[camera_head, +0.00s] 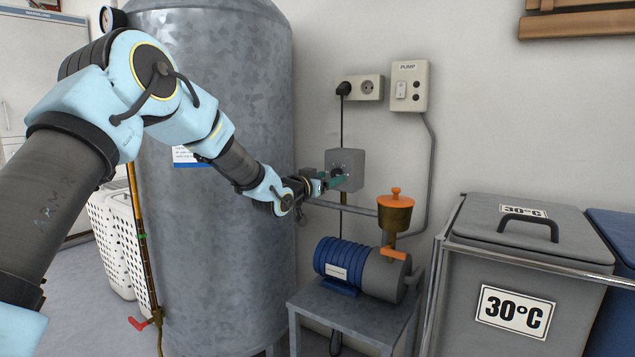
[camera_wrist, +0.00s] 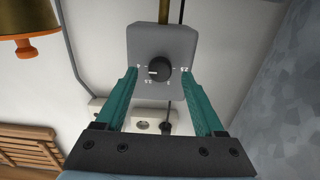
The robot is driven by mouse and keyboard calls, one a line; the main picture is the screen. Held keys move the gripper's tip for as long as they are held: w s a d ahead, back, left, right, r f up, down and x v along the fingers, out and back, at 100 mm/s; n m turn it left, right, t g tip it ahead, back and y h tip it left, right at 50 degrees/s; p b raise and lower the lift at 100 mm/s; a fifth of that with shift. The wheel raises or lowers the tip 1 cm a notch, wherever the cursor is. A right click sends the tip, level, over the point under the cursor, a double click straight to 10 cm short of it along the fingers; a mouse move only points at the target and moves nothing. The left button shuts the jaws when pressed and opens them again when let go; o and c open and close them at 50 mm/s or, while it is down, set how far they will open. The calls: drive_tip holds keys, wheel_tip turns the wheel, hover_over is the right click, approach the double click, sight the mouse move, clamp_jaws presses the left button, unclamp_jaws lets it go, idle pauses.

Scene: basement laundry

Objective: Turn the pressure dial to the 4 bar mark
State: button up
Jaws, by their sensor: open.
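The pressure dial is a round black knob (camera_wrist: 160,68) on a grey box (camera_wrist: 178,38), seen upside down in the wrist view. A white pointer line on the knob points to the left in that view. In the head view the grey box (camera_head: 348,158) is on the wall right of the tank, and the knob is largely hidden by my gripper. My gripper (camera_head: 333,181) is open in front of the box. Its teal fingers stand either side of the knob in the wrist view, with visible gaps; no contact shows.
A large galvanised tank (camera_head: 225,240) stands left of the box. A blue pump (camera_head: 345,262) with an orange-lidded brass cup (camera_head: 396,215) is below right, on a grey stand (camera_head: 350,313). A socket (camera_head: 369,88) and pump switch (camera_head: 409,86) are above. A grey bin (camera_head: 510,290) is right.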

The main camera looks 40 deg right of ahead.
drive_tip(key=v, duration=0.9)
drive_tip(key=shift+p, duration=0.4)
drive_tip(key=shift+a, duration=0.1)
